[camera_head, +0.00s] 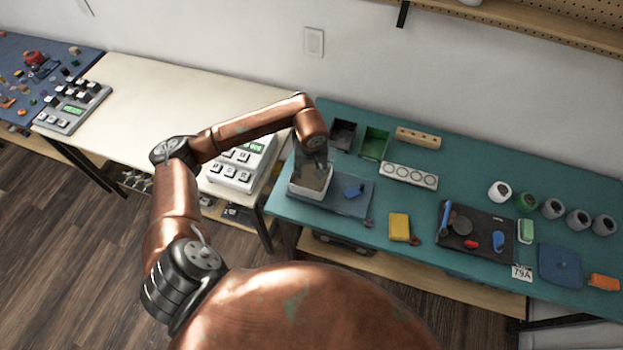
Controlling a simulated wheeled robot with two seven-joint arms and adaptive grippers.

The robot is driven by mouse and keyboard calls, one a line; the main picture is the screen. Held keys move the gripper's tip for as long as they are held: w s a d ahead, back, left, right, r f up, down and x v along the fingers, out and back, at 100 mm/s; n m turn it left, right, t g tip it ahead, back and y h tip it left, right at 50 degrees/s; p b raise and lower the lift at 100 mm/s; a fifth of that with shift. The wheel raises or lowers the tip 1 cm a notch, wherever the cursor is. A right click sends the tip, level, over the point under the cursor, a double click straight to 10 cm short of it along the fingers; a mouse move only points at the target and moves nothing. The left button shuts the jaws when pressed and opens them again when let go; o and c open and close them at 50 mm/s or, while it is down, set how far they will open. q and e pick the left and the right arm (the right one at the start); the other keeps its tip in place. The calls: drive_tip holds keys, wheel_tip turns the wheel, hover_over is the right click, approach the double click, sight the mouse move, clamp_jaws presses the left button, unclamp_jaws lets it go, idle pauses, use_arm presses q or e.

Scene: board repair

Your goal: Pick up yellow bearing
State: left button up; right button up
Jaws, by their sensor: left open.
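My left gripper (314,170) hangs over a small white-walled box (297,190) at the left end of the teal table. It is open, but its fingertips are small and blend with the box behind them. I cannot make out a yellow bearing; the inside of the box is partly hidden by the gripper. A yellow rectangular block (399,227) lies flat near the table's front edge, right of the gripper and apart from it. It does not look like a bearing. My right gripper is not in view.
The teal table (465,170) holds a black bin (342,134), a green bin (375,142), a white strip with round holes (408,175), a dark tool tray (485,225) and several spools at right. A white keypad device (236,168) stands left, on the cream table (150,100).

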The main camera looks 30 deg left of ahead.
sight(311, 179)
use_arm(q)
drive_tip(key=f, duration=0.3)
drive_tip(key=w+f, duration=0.1)
drive_tip(key=f, duration=0.1)
drive_tip(key=shift+a+f, duration=0.1)
drive_tip(key=shift+a, duration=0.05)
drive_tip(key=shift+c, duration=0.2)
drive_tip(key=c, duration=1.2)
